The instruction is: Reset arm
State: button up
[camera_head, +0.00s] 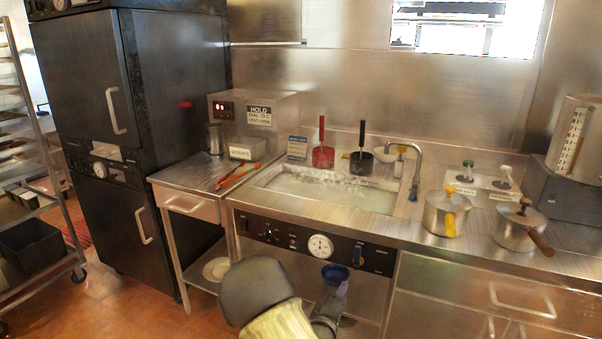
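My arm shows at the bottom middle of the head view, in front of the counter's lower front. A dark rounded link and a pale beige link of it are visible, with a grey and black part at their right. No gripper fingers can be made out, so whether my gripper is open or holds anything is hidden. A small blue round piece (335,273) shows just above the grey part; I cannot tell whether it belongs to my arm or stands behind it.
The steel counter (345,218) has a sunken basin with red-handled (323,152) and black-handled (361,159) tools at its back. Two lidded pots (445,212) (518,227) stand at right. Orange tongs (238,176) lie at left. Dark ovens (135,130) and a tray rack (40,150) stand farther left.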

jog(key=s+d+r+m+g+y, duration=0.15)
jog(key=s+m+g, duration=0.25)
jog(key=s, duration=0.5)
jog(key=s+d+r+m+g+y, duration=0.1)
jog(key=s+r+m+g+y, duration=0.25)
jog(key=s, duration=0.45)
jog(key=s+d+r+m+g+y, duration=0.2)
jog(key=s+m+g, duration=0.25)
jog(key=s, duration=0.45)
jog(key=w+p+v, duration=0.1)
jog(key=p+v, duration=0.7)
jog(key=w+p+v, duration=0.2)
jog(key=p+v, duration=0.5)
jog(key=p, duration=0.1)
jog(key=shift+w+a+r+n, duration=0.35)
jog(key=shift+w+r+n, duration=0.05)
jog(key=shift+r, duration=0.4)
jog(key=shift+w, duration=0.1)
dwell(0.6)
dwell(2.3)
